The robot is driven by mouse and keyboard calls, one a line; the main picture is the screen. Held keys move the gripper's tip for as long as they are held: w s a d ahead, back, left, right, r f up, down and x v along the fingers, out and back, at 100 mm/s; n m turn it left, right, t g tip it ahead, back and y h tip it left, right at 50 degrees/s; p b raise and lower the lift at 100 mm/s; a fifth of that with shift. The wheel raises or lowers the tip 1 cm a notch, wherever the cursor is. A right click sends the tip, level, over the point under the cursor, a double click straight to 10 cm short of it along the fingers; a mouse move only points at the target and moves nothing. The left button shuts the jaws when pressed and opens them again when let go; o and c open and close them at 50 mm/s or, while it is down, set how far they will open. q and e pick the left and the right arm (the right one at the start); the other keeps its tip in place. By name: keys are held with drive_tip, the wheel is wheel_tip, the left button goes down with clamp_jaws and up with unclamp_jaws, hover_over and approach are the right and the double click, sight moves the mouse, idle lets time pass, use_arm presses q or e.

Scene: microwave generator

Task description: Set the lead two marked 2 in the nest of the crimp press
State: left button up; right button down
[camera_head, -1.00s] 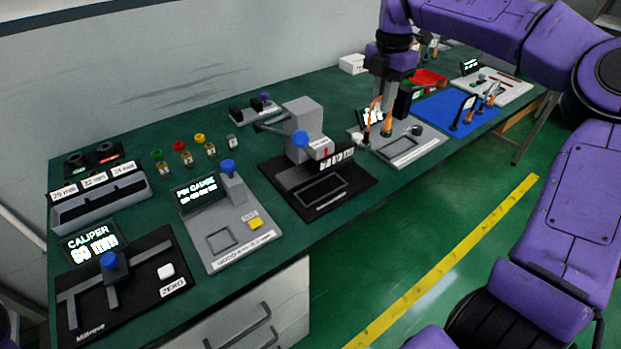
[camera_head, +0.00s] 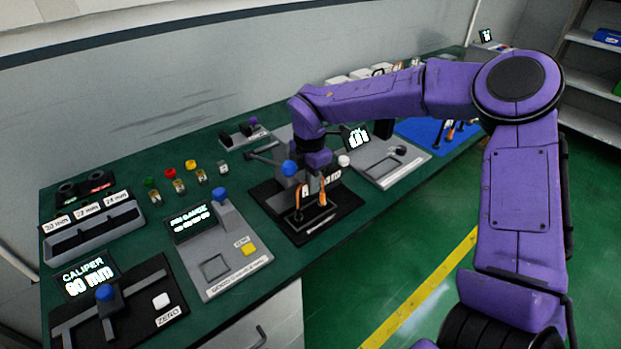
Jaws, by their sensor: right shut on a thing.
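My right gripper (camera_head: 310,194) points down over the front of the press base, where the nest lies. It is shut on a lead (camera_head: 323,197), of which small orange and dark parts show. Its mark is too small to read. I cannot tell whether the lead touches the nest. More dark and orange leads (camera_head: 449,130) lie on the blue mat (camera_head: 421,136) at the right. My left gripper is not in view.
The pin gauge (camera_head: 234,260) stands left of the press, and the caliper (camera_head: 140,310) is farther left. A grey device (camera_head: 402,173) with a screen stands to the right. Terminal holders stand behind. The green floor in front is free.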

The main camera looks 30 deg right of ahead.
drive_tip(key=shift+d, duration=0.1)
drive_tip(key=shift+f, duration=0.1)
drive_tip(key=shift+f, duration=0.15)
drive_tip(key=c, duration=1.1)
unclamp_jaws()
drive_tip(key=shift+r, duration=0.25)
wheel_tip(320, 180, up, 12)
drive_tip(key=shift+b, duration=0.75)
